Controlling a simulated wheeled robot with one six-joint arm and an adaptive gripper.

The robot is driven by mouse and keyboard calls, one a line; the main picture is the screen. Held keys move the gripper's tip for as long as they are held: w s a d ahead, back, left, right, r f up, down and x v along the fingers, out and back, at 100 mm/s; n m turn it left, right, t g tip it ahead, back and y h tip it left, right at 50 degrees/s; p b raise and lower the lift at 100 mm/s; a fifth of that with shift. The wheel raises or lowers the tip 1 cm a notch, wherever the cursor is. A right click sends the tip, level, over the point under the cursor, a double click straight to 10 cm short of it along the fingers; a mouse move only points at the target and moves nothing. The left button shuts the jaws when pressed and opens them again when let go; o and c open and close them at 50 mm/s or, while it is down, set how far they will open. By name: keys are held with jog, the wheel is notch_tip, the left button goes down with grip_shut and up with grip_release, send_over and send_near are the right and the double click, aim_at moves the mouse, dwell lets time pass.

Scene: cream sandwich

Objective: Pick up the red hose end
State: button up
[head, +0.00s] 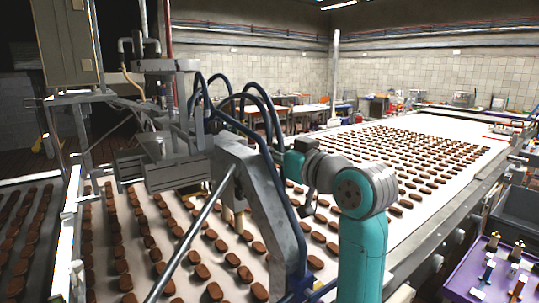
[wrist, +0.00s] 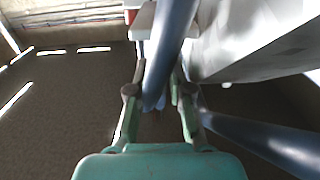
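My gripper (wrist: 158,75) shows in the wrist view with its two green-grey fingers spread apart. A dark blue hose (wrist: 166,55) runs down from the top edge and ends between the fingers. The fingers do not look closed on it; whether they touch it I cannot tell. A small red patch (wrist: 130,15) shows beside a pale block at the top; I cannot tell whether it is the red hose end. In the head view my teal arm reaches left behind the grey machine frame, which hides the fingertips. Several dark blue hoses (head: 268,110) arch over that frame.
The grey machine frame (head: 262,205) stands close to my arm over a white conveyor (head: 432,128) with rows of brown biscuits. Another dark blue hose (wrist: 265,140) crosses the lower right of the wrist view. A purple tray (head: 468,282) is at the lower right.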

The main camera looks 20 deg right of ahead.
jog(key=shift+w+a, duration=0.2)
jog(key=shift+w, duration=0.45)
grip_shut()
